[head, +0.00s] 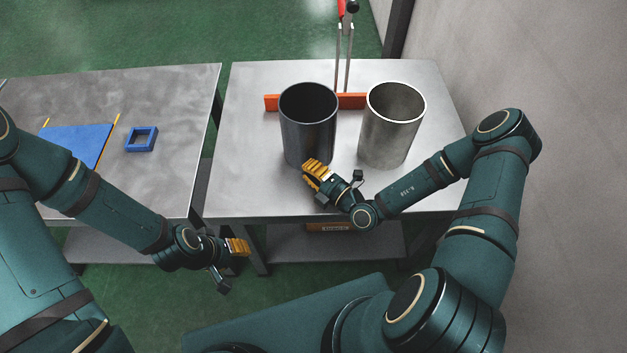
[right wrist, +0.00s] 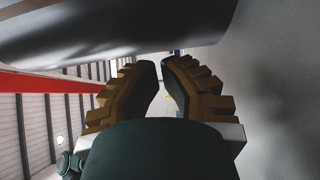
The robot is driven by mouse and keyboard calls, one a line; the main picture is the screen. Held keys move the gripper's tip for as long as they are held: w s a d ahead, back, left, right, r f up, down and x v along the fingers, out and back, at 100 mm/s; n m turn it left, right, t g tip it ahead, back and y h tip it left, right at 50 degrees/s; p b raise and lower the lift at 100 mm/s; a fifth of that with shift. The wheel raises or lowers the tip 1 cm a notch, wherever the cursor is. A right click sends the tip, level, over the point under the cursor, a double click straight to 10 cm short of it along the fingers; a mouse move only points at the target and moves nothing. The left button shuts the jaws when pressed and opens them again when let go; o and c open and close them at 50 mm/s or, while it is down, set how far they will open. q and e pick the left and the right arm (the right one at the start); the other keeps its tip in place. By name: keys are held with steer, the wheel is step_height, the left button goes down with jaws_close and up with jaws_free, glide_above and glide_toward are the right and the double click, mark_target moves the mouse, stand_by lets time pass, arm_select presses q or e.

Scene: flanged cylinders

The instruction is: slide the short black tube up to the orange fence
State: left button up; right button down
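The black tube (head: 308,125) stands upright on the grey table, in front of the orange fence (head: 352,101). It hides part of the fence, and the space between their bases is hidden. My right gripper (head: 315,168) is low at the tube's near side, close to its base; I cannot tell whether it touches. In the right wrist view its fingers (right wrist: 162,85) are apart with nothing between them, and a dark curved surface, apparently the tube (right wrist: 110,30), lies alongside. My left gripper (head: 240,247) is away from the tube, in front of the gap between tables; its finger opening is unclear.
A steel-grey tube (head: 391,125) stands close at the black tube's right. A red-handled tool with metal rods (head: 343,55) rises behind the fence. The left table (head: 180,100) carries a blue mat (head: 75,143) and a blue square frame (head: 141,139). A wall borders the right side.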

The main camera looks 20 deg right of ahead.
mark_target(308, 111)
steer(key=shift+w, duration=0.3)
steer(key=w+d, duration=0.1)
steer(key=w, duration=0.2)
steer(key=w+d, duration=0.1)
steer(key=w, duration=0.2)
steer(key=w+d, duration=0.1)
steer(key=w, duration=0.2)
steer(key=shift+w+p, duration=0.3)
steer(key=shift+p, duration=0.1)
arm_select(q)
steer(key=shift+r, duration=0.4)
arm_select(e)
steer(key=shift+w+r, duration=0.1)
steer(key=shift+w, duration=0.1)
